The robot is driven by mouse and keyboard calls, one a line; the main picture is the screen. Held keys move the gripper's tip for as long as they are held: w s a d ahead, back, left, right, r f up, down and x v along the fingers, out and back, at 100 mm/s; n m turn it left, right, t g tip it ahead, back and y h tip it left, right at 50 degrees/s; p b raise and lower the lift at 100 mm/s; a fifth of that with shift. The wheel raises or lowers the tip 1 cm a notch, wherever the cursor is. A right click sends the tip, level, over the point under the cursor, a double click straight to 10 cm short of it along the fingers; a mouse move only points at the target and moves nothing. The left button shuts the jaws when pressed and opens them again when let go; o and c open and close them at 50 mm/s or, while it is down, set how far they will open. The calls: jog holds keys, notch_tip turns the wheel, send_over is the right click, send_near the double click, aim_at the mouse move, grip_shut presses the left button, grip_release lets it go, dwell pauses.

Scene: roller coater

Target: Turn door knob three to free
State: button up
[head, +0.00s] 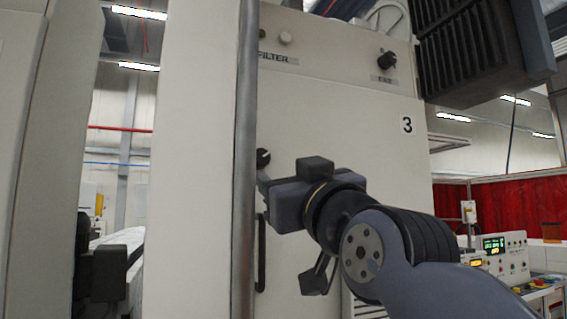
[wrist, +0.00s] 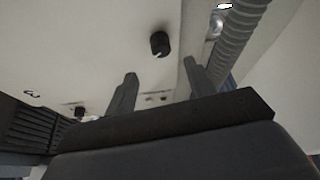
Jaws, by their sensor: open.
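Door three is the pale cabinet panel (head: 340,130) marked "3", in the middle of the head view. Its small black knob (head: 263,158) sits near the panel's left edge, just above and beyond my gripper (head: 264,184). In the wrist view the knob (wrist: 160,44) stands clear of the fingers, with a pale mark on its face. The gripper (wrist: 162,82) is open and empty there, its two fingers apart and the knob seen beyond the gap between them. I see no contact with the knob. The wrist body hides part of the panel.
A dark vertical handle (head: 260,250) is below the knob. A grey vertical pipe (head: 246,150) runs close to the left; it shows as a ribbed hose (wrist: 235,40) in the wrist view. Another black knob (head: 388,60) is at upper right, beside a black finned unit (head: 470,45).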

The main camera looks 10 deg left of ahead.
aim_at(263, 163)
jog(key=p+x, duration=0.4)
jog(key=x, duration=0.5)
jog(key=shift+w+a, duration=0.15)
jog(key=shift+a, duration=0.05)
jog(key=c, duration=1)
